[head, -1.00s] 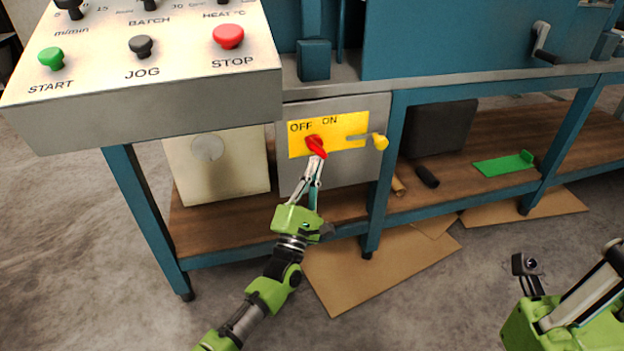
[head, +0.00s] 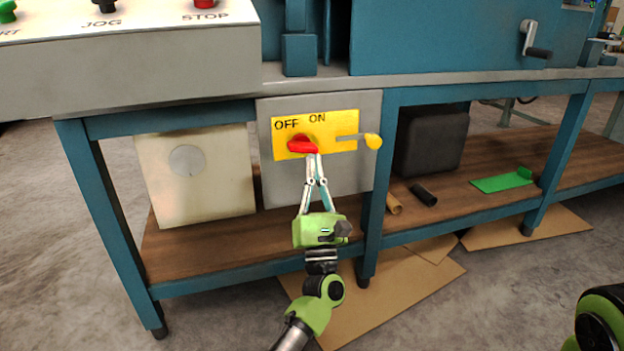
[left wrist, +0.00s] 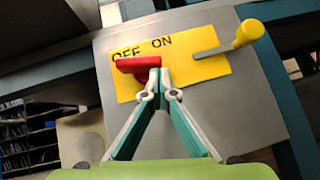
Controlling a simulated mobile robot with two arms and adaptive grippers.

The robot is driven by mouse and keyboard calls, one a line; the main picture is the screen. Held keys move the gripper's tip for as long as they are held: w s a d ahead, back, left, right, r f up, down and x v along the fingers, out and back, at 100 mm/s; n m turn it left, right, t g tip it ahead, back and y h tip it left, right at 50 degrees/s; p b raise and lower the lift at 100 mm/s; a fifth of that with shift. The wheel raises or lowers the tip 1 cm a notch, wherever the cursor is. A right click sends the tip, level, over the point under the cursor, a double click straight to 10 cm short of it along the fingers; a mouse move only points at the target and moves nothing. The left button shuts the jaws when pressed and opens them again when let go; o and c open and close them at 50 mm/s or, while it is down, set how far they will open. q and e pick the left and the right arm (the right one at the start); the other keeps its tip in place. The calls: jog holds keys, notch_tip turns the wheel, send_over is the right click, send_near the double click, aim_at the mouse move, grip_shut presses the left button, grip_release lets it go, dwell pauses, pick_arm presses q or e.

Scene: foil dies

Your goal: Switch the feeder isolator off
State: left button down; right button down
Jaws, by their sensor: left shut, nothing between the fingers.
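The feeder isolator is a red rotary handle (head: 303,146) on a yellow plate (head: 343,143) marked OFF and ON, on a grey box (head: 282,182) under the bench. Its free end points right and slightly down in the head view. In the left wrist view, the red handle (left wrist: 138,64) lies nearly level below OFF. My left gripper (head: 315,157) is shut and empty. Its tips (left wrist: 158,76) are at the underside of the handle's right end and seem to touch it. My right gripper is out of view.
A yellow-knobbed lever (head: 373,141) sticks out at the plate's right side. A control panel (head: 130,55) overhangs at upper left. A bench leg (head: 375,190) stands right of the box.

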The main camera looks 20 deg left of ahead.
pick_arm(q)
jog(key=shift+w+d+r, duration=0.15)
jog(key=shift+d+r, duration=0.05)
jog(key=shift+d, duration=0.1)
dwell(0.6)
